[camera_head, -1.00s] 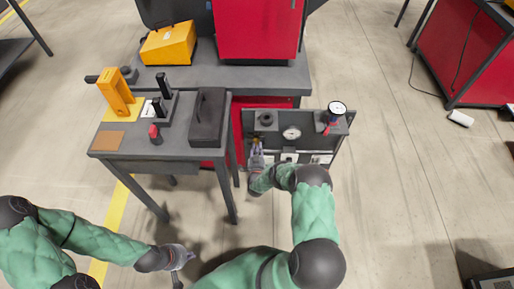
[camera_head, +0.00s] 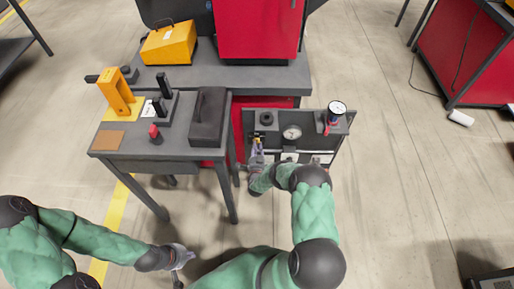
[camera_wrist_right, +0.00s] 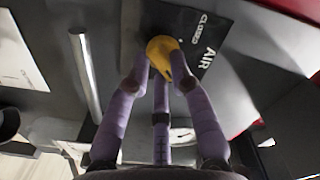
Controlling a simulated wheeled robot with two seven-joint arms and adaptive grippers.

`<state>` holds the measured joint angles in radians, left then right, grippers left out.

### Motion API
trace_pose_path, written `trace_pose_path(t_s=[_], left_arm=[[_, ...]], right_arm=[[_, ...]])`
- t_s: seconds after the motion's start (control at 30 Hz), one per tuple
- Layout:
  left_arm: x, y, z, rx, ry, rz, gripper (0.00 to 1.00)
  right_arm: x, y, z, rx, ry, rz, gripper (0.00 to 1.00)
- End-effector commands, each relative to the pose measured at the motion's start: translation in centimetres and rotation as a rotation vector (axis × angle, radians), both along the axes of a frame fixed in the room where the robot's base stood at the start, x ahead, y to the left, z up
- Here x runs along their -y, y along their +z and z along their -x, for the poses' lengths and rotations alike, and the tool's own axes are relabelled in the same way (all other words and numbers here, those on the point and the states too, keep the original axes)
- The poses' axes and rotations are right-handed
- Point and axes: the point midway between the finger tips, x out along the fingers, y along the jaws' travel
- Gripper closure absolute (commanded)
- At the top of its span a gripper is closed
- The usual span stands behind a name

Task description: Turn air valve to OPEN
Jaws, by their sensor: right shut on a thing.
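The air valve has a yellow handle (camera_wrist_right: 158,48), seen in the right wrist view beside a dark plate (camera_wrist_right: 200,38) lettered AIR and CLOSED. My right gripper (camera_wrist_right: 160,75) has its purple fingers around the handle and is shut on it. In the head view this gripper (camera_head: 257,150) is at the left part of the grey panel (camera_head: 318,147), with a bit of yellow at its tips. The fingers hide part of the handle, and no OPEN mark is readable. My left gripper (camera_head: 183,256) hangs low, away from the panel; its jaws are too small to read.
A pressure gauge (camera_head: 292,132) and a red-and-black regulator with a dial (camera_head: 336,108) are on the panel to the right. A grey table (camera_head: 180,150) with a black case (camera_head: 208,115) stands close on the left. Open floor lies to the right.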

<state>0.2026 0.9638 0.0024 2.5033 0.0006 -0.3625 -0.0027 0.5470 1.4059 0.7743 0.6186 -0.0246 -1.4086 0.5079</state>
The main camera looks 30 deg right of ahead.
Motion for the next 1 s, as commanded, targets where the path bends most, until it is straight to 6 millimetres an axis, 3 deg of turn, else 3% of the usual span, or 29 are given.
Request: trace_pose_path(t_s=[0.07,0.1,0.17,0.63,1.0], left_arm=[[0.0,0.0,0.0,0.000,0.000,0.000,1.00],[0.0,0.0,0.0,0.000,0.000,0.000,1.00],[0.0,0.0,0.0,0.000,0.000,0.000,1.00],[0.0,0.0,0.0,0.000,0.000,0.000,1.00],[0.0,0.0,0.0,0.000,0.000,0.000,1.00]], right_arm=[[-0.1,-0.1,0.1,-0.002,0.000,-0.002,1.00],[-0.1,-0.1,0.1,-0.002,0.000,-0.002,0.72],[-0.1,-0.1,0.1,-0.002,0.000,-0.002,0.55],[-0.4,0.0,0.7,-0.002,0.000,0.000,0.54],[-4.0,-0.1,6.5,-0.004,0.001,-0.002,0.54]])
